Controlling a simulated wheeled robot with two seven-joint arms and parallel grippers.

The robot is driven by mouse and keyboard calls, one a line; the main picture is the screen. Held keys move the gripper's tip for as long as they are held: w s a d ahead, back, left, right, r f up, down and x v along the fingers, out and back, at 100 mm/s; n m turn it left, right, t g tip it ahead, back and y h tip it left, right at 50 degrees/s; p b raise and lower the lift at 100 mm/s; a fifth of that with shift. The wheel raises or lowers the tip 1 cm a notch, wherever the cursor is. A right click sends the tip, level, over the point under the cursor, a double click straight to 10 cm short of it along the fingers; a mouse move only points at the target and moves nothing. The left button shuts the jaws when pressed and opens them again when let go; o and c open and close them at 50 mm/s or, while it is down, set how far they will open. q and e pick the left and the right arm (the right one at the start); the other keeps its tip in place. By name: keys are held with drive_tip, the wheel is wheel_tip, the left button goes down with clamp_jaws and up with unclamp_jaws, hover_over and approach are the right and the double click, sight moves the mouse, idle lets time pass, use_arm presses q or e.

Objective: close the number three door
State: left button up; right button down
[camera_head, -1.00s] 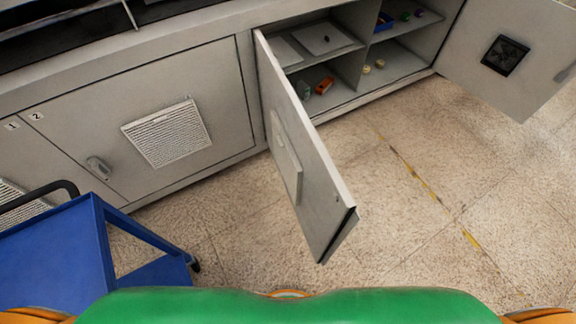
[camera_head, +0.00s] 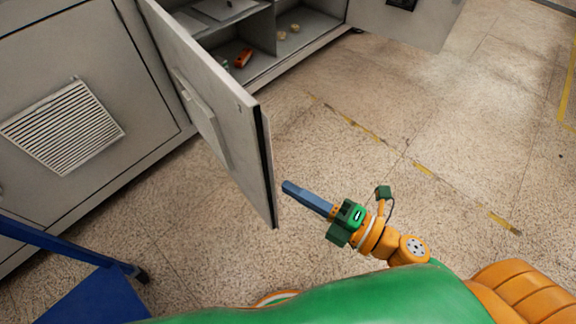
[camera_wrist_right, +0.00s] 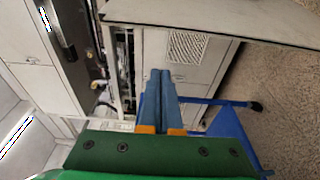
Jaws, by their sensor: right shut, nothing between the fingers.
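The open door next to door 2 (camera_head: 205,95) stands swung out from the cabinet over the floor. In the right wrist view the shut fingers (camera_wrist_right: 160,75) point toward the cabinet, and a pale panel (camera_wrist_right: 220,18), probably this door, crosses the top. My left gripper is out of view.
The open compartment holds an orange-red item (camera_head: 243,58) and small round pieces (camera_head: 288,32). Another open door (camera_head: 420,20) is at the top right. A blue cart (camera_head: 95,295) stands at lower left; door 2 (camera_head: 85,60) is shut. Floor right of the door is clear.

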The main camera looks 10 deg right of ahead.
sight(256, 147)
drive_tip(key=w+a, duration=0.1)
drive_tip(key=w, duration=0.1)
drive_tip(key=w+a+p, duration=0.1)
drive_tip(key=w, duration=0.2)
drive_tip(key=w+a+p, duration=0.1)
drive_tip(key=w, duration=0.2)
drive_tip(key=shift+w+a, duration=0.2)
drive_tip(key=shift+a, duration=0.1)
drive_tip(key=shift+w+d+r, duration=0.1)
drive_tip(key=shift+w+d, duration=0.05)
drive_tip(key=shift+d, duration=0.15)
